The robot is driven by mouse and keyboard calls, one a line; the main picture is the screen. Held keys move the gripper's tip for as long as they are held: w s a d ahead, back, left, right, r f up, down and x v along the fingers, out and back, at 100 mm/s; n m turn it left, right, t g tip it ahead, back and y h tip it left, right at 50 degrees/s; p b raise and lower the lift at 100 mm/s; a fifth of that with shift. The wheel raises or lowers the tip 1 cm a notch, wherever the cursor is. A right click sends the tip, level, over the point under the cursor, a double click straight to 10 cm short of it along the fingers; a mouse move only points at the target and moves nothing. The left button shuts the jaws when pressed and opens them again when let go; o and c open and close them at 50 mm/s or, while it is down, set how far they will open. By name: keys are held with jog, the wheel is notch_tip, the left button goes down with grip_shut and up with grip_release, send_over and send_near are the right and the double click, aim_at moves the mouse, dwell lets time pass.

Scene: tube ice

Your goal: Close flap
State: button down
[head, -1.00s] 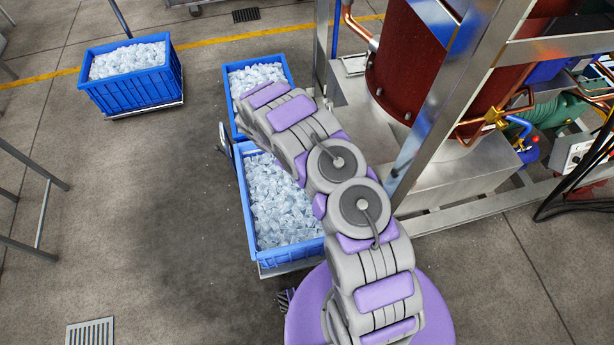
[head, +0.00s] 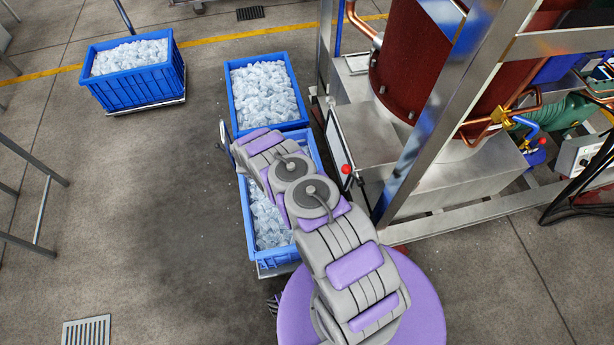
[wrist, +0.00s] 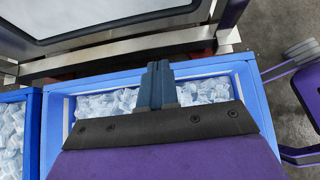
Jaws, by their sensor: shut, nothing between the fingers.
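A flat framed panel (head: 338,140), which looks like the flap, stands on the near side of the steel machine base, with a red knob (head: 346,168) close to its lower end. I cannot tell for sure how far it is open. The wrist view shows a framed grey panel (wrist: 90,14) at the upper left, probably the same one. My gripper (wrist: 157,68) is shut and empty, over the near blue ice crate and apart from the panel. In the head view its fingers are hidden by my arm.
The near crate (head: 246,222) and a second blue crate (head: 231,104) behind it, both full of ice, stand beside the machine frame (head: 425,120). Another ice crate (head: 130,92) stands at the far left. The floor between is clear.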

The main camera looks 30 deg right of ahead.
jog(key=s+d+f+b, duration=0.2)
jog(key=d+f, duration=0.1)
jog(key=d, duration=0.5)
jog(key=shift+s+d+f, duration=0.15)
jog(key=shift+d, duration=0.05)
jog(key=shift+a, duration=0.1)
